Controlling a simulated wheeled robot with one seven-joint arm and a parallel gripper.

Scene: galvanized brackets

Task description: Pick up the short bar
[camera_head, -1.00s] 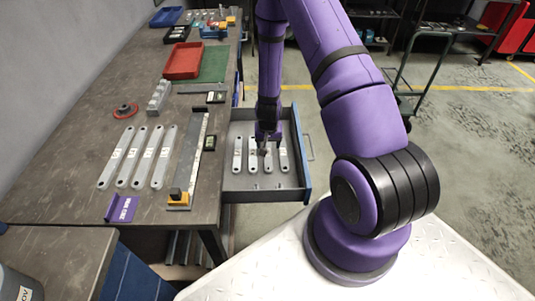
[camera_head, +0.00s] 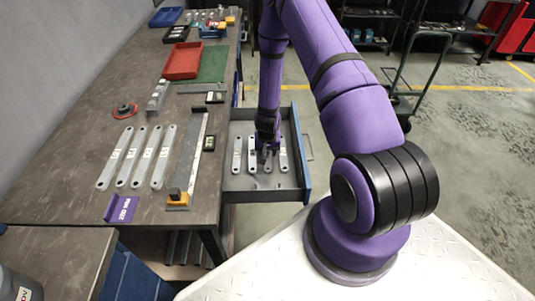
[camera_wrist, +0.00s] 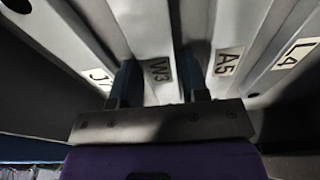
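Several grey flat bars lie side by side in the open drawer (camera_head: 262,189). In the wrist view labels show on the bars marked W3 (camera_wrist: 156,70), A5 (camera_wrist: 227,62) and L4 (camera_wrist: 296,52), and one at the left is partly hidden by a finger. My gripper (camera_head: 266,153) points down into the drawer over the middle bars, hiding parts of them. In the wrist view my gripper (camera_wrist: 160,85) is open, one finger on each side of the W3 bar. I cannot tell whether they touch it. Which bar is the short one is not clear.
Several longer labelled bars (camera_head: 141,157) lie on the workbench (camera_head: 60,190) left of the drawer. The drawer's walls stand close around the gripper.

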